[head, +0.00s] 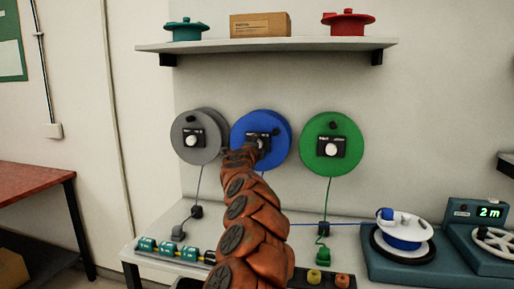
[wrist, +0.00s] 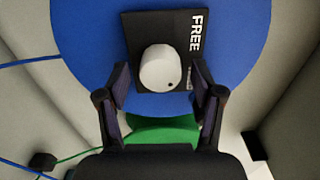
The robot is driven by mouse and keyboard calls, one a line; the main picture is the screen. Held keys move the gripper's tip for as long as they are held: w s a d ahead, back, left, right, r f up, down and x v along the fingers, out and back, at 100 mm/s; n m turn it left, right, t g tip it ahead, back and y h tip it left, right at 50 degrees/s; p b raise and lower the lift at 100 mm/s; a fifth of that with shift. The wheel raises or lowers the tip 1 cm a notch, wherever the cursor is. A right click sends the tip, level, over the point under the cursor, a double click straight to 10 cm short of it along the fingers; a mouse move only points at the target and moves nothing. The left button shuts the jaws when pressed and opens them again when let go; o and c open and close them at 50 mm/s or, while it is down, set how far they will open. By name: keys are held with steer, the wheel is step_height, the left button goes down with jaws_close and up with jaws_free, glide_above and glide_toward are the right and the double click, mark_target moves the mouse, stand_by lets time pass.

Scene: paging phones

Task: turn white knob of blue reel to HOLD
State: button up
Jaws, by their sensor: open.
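The blue reel (head: 281,126) hangs on the wall between a grey reel and a green reel. In the wrist view its blue face (wrist: 85,30) fills the upper middle. The word FREE shows on the plate, turned sideways; HOLD cannot be read. My gripper (wrist: 160,85) is open, with one finger on each side of the knob and gaps between.
The grey reel (head: 183,127) is close on the left, the green reel (head: 346,125) close on the right. A shelf (head: 225,46) runs above. Below, the bench holds a blue cable spool (head: 402,240) and a display unit (head: 478,212).

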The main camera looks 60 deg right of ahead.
steer(key=v, duration=1.2)
stand_by(0.5)
stand_by(0.5)
